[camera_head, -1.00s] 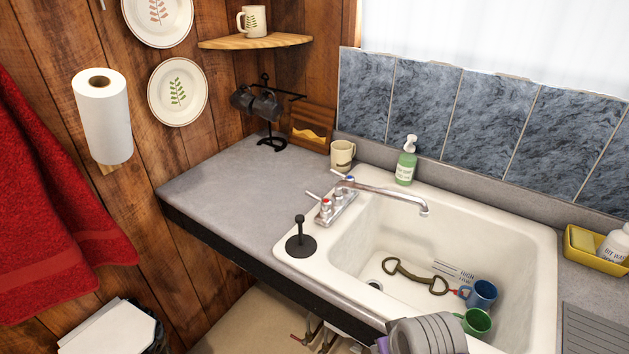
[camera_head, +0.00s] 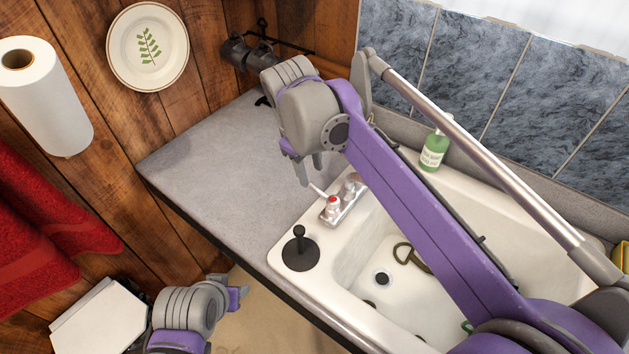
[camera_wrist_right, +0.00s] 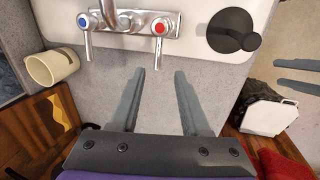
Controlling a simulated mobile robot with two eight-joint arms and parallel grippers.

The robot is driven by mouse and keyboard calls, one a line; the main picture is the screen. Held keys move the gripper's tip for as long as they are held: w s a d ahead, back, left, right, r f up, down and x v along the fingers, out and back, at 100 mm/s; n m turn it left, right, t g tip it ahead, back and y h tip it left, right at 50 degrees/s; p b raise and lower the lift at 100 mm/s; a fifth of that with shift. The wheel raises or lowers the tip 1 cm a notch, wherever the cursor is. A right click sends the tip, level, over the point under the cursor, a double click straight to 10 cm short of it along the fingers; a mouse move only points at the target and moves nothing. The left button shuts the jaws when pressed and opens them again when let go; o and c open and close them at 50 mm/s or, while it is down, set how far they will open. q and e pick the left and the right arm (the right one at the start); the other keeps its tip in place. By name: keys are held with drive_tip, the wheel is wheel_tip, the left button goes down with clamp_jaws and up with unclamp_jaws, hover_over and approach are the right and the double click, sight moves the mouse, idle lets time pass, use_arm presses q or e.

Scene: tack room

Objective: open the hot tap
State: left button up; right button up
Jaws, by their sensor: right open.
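The hot tap's handle, marked red (camera_head: 332,201), is on the left end of the chrome faucet base at the sink's corner. In the right wrist view the hot tap (camera_wrist_right: 159,29) has its lever pointing down toward my fingers. The blue-marked cold tap (camera_wrist_right: 84,21) is to its left. My right gripper (camera_head: 311,171) hangs over the counter just beyond the hot tap. It is open and empty, with the lever's end between but short of its fingertips (camera_wrist_right: 160,72). My left gripper (camera_head: 238,298) is low at the front; its two fingers show apart in the wrist view (camera_wrist_right: 296,74).
A black plunger-like stopper (camera_head: 300,250) stands on the sink's corner (camera_head: 318,283). A green soap bottle (camera_head: 434,150) is behind the sink. The counter's left part (camera_head: 205,163) is clear.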

sight(315, 188)
drive_tip(key=f, duration=0.2)
drive_tip(key=w+f, duration=0.1)
drive_tip(key=f, duration=0.1)
drive_tip(key=d+f, duration=0.1)
drive_tip(key=f, duration=0.1)
drive_tip(key=shift+w+f, duration=0.25)
drive_tip(key=shift+f, duration=0.15)
clamp_jaws()
idle(1.0)
